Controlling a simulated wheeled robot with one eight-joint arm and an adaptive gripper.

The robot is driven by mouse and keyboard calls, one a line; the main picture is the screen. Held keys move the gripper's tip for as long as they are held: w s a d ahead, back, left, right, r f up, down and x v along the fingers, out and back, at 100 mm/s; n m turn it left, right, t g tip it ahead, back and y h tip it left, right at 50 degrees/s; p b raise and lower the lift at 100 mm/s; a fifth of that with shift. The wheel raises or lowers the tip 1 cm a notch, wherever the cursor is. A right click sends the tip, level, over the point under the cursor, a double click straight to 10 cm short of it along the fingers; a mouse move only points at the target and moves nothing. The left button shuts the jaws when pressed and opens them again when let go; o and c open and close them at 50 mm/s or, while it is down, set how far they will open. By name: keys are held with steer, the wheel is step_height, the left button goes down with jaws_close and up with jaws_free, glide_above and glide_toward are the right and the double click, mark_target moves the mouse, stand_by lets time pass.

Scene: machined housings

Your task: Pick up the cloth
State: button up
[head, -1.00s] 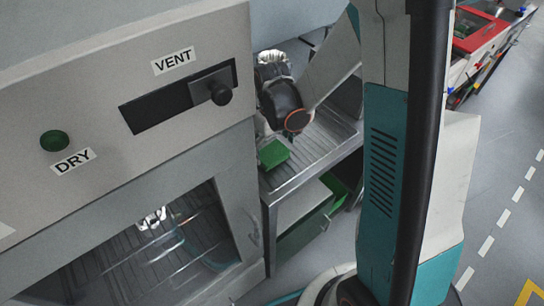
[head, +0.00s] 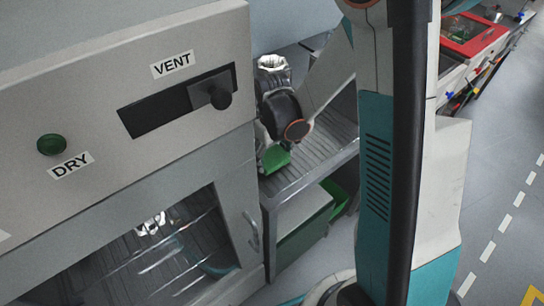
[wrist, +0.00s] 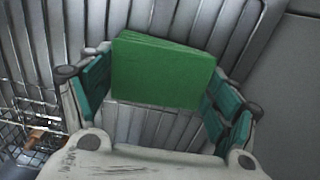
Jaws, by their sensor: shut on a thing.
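The green cloth (head: 276,158) is a folded, layered block over the grooved metal shelf beside the grey machine. In the wrist view the cloth (wrist: 160,72) spans the space between my two teal-padded fingers. My gripper (wrist: 158,84) is shut on it, one finger at each side. In the head view my gripper (head: 266,148) is partly hidden behind my wrist and the machine's edge. I cannot tell whether the cloth touches the shelf.
The machine with a VENT slider (head: 220,97) and a green DRY button (head: 52,145) stands close on the left. A green bin (head: 337,196) sits under the shelf (head: 318,150). A wire basket (wrist: 38,125) shows at left in the wrist view.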

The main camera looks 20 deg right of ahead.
mark_target(272, 156)
step_height(272, 156, up, 20)
steer(key=p, duration=0.5)
steer(key=shift+f, duration=0.1)
steer(key=o, duration=0.4)
steer(key=c, duration=0.4)
